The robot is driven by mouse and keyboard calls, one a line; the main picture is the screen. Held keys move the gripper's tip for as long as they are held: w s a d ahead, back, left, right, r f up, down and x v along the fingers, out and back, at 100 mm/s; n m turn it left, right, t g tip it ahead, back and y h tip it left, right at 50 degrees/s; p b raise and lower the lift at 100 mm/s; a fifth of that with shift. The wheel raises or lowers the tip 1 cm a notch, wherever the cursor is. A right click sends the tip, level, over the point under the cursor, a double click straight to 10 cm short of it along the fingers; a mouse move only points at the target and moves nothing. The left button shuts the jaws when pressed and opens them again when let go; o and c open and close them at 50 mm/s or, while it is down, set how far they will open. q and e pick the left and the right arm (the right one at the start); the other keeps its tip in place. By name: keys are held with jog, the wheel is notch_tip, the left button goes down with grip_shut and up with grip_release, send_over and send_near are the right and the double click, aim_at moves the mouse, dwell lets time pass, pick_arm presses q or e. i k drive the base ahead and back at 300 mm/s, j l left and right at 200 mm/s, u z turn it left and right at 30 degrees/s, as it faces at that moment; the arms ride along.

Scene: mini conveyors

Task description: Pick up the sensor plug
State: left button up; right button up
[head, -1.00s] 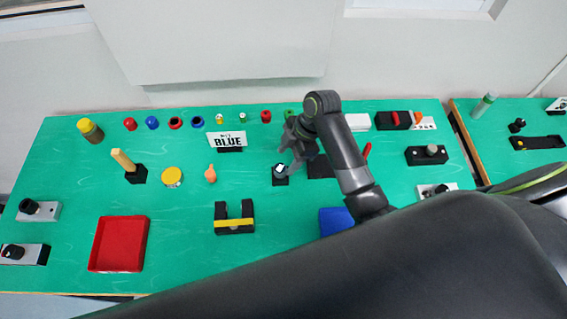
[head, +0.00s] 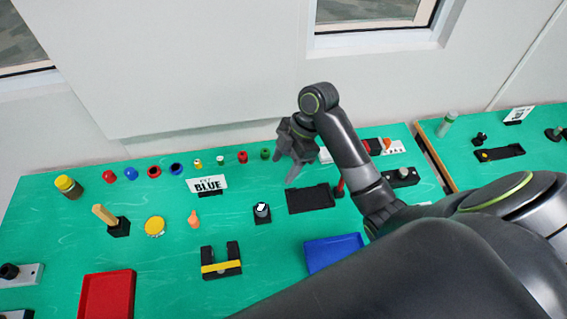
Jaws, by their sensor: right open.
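A small dark piece with a white top (head: 262,208) stands upright on a black square base in the middle of the green table; it looks like the sensor plug, though its details are too small to be sure. My right gripper (head: 287,168) is open and empty. It hangs above the back part of the table, beyond the dark piece and to its right in the picture, clear of it. My left gripper is not in view.
A black tray (head: 311,199) lies right of the dark piece. A black holder with a yellow bar (head: 221,267), a blue tray (head: 330,250) and a red tray (head: 107,296) lie nearer.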

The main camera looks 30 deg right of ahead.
aim_at(194, 222)
jog(key=k, duration=1.5)
